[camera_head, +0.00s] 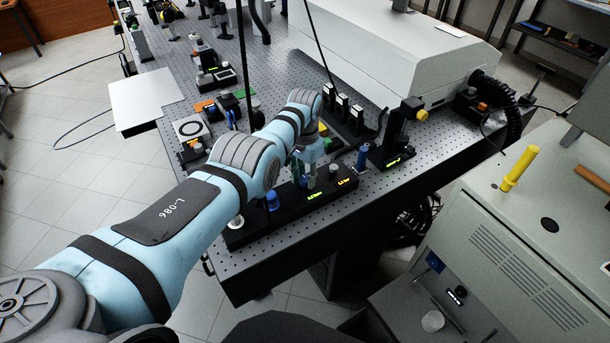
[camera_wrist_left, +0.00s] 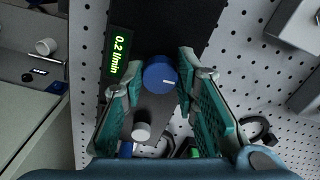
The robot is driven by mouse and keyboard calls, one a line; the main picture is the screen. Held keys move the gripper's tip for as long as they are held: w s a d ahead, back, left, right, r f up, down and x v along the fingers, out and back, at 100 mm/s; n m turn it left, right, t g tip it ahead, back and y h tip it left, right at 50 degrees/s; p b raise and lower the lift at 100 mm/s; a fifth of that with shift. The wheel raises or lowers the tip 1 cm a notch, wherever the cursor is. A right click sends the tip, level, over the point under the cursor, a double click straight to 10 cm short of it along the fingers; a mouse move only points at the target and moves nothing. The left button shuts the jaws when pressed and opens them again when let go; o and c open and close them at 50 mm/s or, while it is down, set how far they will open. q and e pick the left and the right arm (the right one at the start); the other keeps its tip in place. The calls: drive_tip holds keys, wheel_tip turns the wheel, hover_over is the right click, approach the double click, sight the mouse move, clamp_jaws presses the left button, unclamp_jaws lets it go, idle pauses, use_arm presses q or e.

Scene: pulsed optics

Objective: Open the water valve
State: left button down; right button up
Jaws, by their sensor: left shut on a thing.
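The water valve shows as a round blue knob (camera_wrist_left: 160,76) with a white mark on its face in the left wrist view. It stands on a black panel beside a green display (camera_wrist_left: 118,50) reading 0.2 l/min. My left gripper (camera_wrist_left: 160,71) has its teal fingers on both sides of the knob, closed on it. In the head view my left gripper (camera_head: 307,172) is down at the long black panel (camera_head: 262,222) near the table's front edge, and it hides the gripped knob. My right gripper is in neither view.
Another blue knob (camera_head: 272,201) and a pale knob (camera_head: 333,170) stand on the panel. A black post mount (camera_head: 400,130) with a yellow knob is to the right. A large white housing (camera_head: 390,50) stands behind. A grey cabinet (camera_head: 530,220) is at the right.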

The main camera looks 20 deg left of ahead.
sight(304, 179)
use_arm(q)
drive_tip(key=shift+s+f+m, duration=0.2)
drive_tip(key=shift+m, duration=0.2)
drive_tip(key=c, duration=1.3)
unclamp_jaws()
drive_tip(key=shift+w, duration=0.1)
drive_tip(key=shift+r, duration=0.1)
drive_tip(key=shift+w+r, duration=0.1)
drive_tip(key=shift+r, duration=0.1)
wheel_tip(304, 179, up, 12)
drive_tip(key=shift+f, duration=0.2)
